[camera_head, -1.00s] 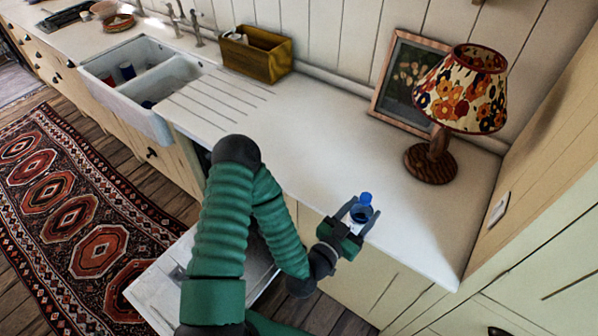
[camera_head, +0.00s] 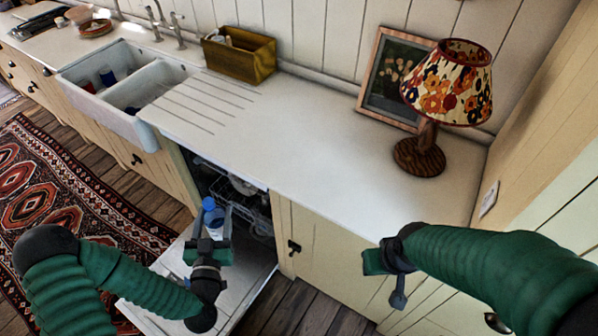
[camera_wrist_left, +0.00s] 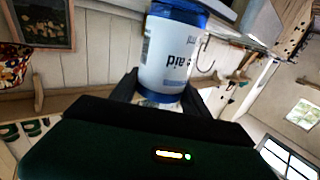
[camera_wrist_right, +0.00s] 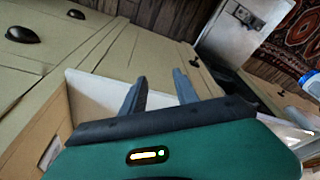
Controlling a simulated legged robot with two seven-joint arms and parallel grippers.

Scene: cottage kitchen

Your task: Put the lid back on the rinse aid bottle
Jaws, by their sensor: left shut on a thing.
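The rinse aid bottle (camera_head: 214,217) is white with a blue top and is held upright over the open dishwasher door. My left gripper (camera_head: 213,226) is shut on it, one finger on each side. In the left wrist view the bottle (camera_wrist_left: 172,55) fills the space between the fingers and shows part of the word "aid". Its blue top also shows at the right edge of the right wrist view (camera_wrist_right: 311,82). I cannot tell a separate lid from the bottle's top. My right gripper (camera_wrist_right: 160,88) is open and empty, in front of the counter's front edge at the right.
The dishwasher door (camera_head: 243,285) is folded down, with a rack (camera_head: 255,207) inside. The white counter (camera_head: 330,160) is clear in the middle. A lamp (camera_head: 447,90) and a framed picture (camera_head: 392,80) stand at its right end. A wooden box (camera_head: 238,55) and sink (camera_head: 125,90) are left.

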